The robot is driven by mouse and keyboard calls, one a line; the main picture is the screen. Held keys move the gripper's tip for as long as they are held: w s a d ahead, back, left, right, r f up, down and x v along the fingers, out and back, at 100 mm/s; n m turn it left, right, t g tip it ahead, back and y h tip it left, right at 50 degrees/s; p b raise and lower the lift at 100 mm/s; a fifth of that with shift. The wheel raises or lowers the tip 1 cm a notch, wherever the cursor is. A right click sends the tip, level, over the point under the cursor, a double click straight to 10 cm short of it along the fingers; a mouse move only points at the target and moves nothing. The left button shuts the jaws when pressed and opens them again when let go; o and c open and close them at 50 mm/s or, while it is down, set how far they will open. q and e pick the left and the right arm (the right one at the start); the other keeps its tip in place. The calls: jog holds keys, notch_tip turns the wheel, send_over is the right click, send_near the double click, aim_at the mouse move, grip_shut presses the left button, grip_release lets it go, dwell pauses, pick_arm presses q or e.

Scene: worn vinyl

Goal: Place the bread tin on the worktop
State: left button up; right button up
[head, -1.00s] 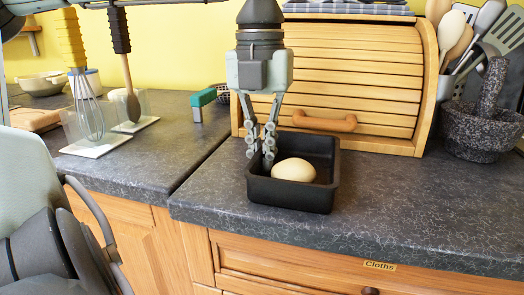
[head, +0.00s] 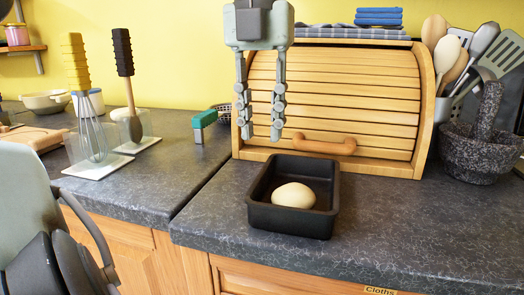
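The bread tin (head: 290,221) is a dark, square, open-topped tin. It sits upright on the grey worktop (head: 400,228), near the front edge and in front of the bread bin. A pale round lump of dough (head: 294,195) lies inside it. My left gripper (head: 261,137) hangs above and behind the tin, in front of the bread bin's slatted door. Its two fingers point down, spread apart, with nothing between them. It is clear of the tin. My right gripper is not in view.
A wooden roll-top bread bin (head: 365,88) stands close behind the tin. A stone mortar (head: 478,152) and a utensil holder are at the right. Worktop right of the tin is clear.

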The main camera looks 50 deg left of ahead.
pick_arm(q)
jog(key=shift+r, duration=1.6)
jog(key=shift+s+f, duration=0.1)
